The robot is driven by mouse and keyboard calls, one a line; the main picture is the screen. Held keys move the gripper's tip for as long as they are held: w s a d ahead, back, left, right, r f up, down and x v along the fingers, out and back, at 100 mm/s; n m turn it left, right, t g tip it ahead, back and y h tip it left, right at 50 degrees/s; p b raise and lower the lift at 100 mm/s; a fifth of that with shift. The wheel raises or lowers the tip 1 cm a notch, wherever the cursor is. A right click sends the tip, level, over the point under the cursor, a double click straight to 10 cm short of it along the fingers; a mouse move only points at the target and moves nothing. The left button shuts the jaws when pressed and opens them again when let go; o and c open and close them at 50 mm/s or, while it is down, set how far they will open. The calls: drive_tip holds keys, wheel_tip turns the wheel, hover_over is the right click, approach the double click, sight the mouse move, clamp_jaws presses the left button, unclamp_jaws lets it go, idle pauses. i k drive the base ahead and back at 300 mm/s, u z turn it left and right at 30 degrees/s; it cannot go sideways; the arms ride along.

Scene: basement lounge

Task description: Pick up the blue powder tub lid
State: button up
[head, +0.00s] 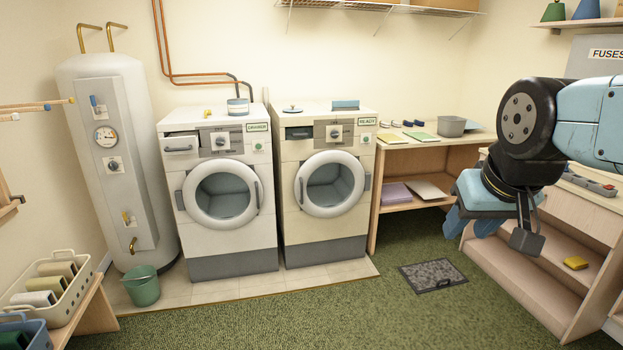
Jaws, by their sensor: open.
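The blue powder tub lid (292,109) is a small, round, flat piece with a knob on top. It lies on the top of the right-hand washing machine, near its left side. My gripper (492,228) is open at the right of the head view. It points downward, with nothing seen between its fingers, and is well apart from the lid, to the right and nearer to me.
A blue box (345,104) is right of the lid. A small yellow item (208,113) is on the left machine. A wire shelf (375,6) hangs above. Green carpet is mostly clear, with a dark mat (432,275).

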sight(238, 107)
drive_tip(key=u, duration=0.2)
drive_tip(key=i, duration=1.7)
drive_tip(key=u, duration=0.25)
